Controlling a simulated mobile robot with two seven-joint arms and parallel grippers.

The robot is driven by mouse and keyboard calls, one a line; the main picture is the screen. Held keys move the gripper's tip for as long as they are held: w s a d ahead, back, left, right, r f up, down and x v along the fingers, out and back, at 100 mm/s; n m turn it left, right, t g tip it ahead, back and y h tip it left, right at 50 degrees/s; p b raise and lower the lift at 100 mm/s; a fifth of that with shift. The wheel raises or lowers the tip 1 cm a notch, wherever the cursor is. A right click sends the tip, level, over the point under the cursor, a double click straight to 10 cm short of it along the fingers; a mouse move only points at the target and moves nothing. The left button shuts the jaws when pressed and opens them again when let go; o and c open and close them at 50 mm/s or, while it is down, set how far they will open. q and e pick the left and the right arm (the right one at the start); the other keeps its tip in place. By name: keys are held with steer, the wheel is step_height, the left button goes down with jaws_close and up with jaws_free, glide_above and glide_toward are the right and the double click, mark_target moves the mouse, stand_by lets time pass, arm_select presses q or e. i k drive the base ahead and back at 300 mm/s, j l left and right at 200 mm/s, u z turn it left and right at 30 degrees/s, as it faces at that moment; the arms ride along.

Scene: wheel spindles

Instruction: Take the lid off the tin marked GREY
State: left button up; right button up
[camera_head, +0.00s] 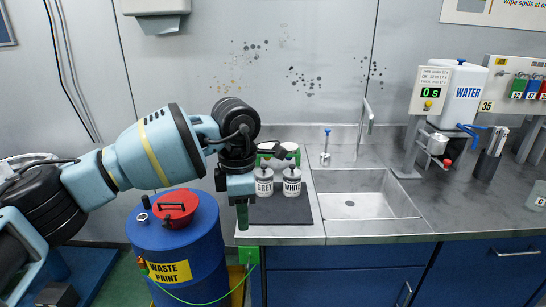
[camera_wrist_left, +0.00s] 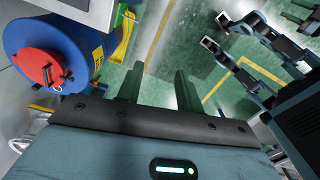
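My left gripper (camera_head: 242,216) points down at the counter's left end, beside the mat. In the left wrist view its fingers (camera_wrist_left: 159,88) are apart and empty. My right gripper seems to show at that view's upper right (camera_wrist_left: 297,14), fingers apart.
A blue drum marked WASTE PAINT (camera_head: 173,240), with a red lid (camera_head: 175,208), stands left of the counter. The sink (camera_head: 366,205) and tap (camera_head: 366,120) are right of the mat. A WATER container (camera_head: 464,95) stands further right. The counter front right of the sink is clear.

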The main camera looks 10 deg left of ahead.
mark_target(264, 172)
steer(key=i+j+z, duration=0.1)
steer(key=i, duration=0.4)
steer(key=i+j+z, duration=0.1)
steer(key=i+j, duration=0.25)
steer(key=i, duration=0.15)
